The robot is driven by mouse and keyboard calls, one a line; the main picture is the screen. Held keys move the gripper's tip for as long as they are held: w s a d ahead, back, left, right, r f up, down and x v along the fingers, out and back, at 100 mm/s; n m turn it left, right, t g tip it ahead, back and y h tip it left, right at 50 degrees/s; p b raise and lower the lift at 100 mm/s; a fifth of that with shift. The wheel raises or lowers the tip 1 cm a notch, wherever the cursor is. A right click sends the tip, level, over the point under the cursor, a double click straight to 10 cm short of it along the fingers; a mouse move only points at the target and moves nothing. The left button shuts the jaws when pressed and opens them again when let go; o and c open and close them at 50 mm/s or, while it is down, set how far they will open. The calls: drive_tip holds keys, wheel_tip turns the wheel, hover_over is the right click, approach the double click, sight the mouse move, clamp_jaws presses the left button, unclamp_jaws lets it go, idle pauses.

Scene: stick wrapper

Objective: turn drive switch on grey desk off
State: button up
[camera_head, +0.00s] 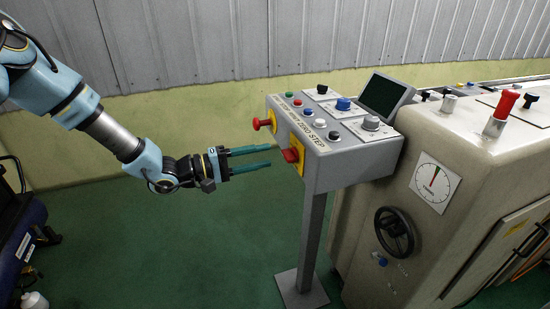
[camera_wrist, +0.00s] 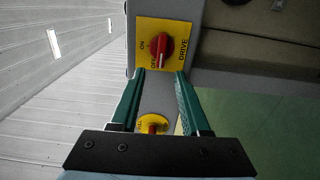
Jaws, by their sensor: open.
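The drive switch (camera_wrist: 160,48) is a red knob on a yellow plate marked DRIVE, ON and OFF in the wrist view. Its handle lies lengthwise up and down in that picture; I cannot tell surely which mark it points at. In the head view, the switch (camera_head: 291,155) is on the near part of the grey desk's (camera_head: 345,170) left face. My gripper (camera_head: 271,156) is open and empty, its teal fingers pointing at this face, apparently just short of the knob. In the wrist view the fingertips (camera_wrist: 160,73) are spread below the knob, with nothing between them.
A second red knob (camera_head: 264,123) on a yellow plate is farther along the same face. Buttons and a blue knob (camera_head: 343,104) are on the desk top. A beige machine (camera_head: 440,190) with a handwheel (camera_head: 394,232) stands at right. Green floor is free left of the desk.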

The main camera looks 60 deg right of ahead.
drive_tip(key=shift+b+v, duration=0.5)
drive_tip(key=shift+v, duration=2.25)
